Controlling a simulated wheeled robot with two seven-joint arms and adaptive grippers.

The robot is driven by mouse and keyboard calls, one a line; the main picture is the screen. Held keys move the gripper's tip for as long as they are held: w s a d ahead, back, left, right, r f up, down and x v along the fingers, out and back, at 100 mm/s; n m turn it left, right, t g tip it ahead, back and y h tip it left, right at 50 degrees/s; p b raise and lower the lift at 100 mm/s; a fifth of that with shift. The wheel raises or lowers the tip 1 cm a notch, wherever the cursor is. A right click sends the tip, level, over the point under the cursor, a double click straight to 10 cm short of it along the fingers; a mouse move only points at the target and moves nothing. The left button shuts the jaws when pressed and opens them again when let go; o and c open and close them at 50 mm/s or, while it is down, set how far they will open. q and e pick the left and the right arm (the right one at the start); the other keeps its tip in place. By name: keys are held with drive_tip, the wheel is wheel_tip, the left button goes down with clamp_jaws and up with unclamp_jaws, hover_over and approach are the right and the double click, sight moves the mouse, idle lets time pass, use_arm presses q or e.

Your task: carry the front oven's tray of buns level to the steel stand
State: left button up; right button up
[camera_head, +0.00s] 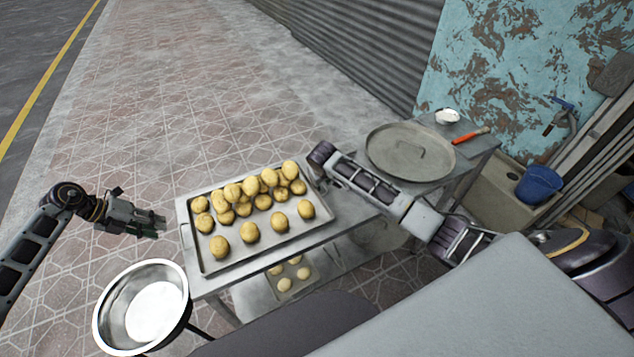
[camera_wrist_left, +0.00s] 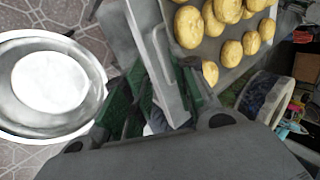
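The tray (camera_head: 268,252) of round golden buns (camera_head: 262,201) rests on the top of a steel stand (camera_head: 204,288). It looks flat there, and it also shows in the left wrist view (camera_wrist_left: 230,72). My left gripper (camera_head: 158,226) is just left of the tray's left edge, empty in the head view. In the left wrist view its green-padded fingers (camera_wrist_left: 160,92) are spread, with grey metal edges visible between and beyond them. My right arm comes in from the right and its wrist ends by the tray's right rear corner. My right gripper's fingertips are hidden.
A steel bowl (camera_head: 144,308) stands at the front left, below my left gripper. A round lid (camera_head: 410,151), a red-handled tool (camera_head: 470,135) and a small white bowl (camera_head: 447,116) are on the table to the right. More buns (camera_head: 284,285) sit on the lower shelf. The paved ground behind is clear.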

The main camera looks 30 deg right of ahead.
drive_tip(key=shift+r, duration=0.15)
idle(0.3)
drive_tip(key=shift+r+p, duration=2.35)
drive_tip(key=shift+p, duration=0.15)
drive_tip(key=shift+r, duration=0.1)
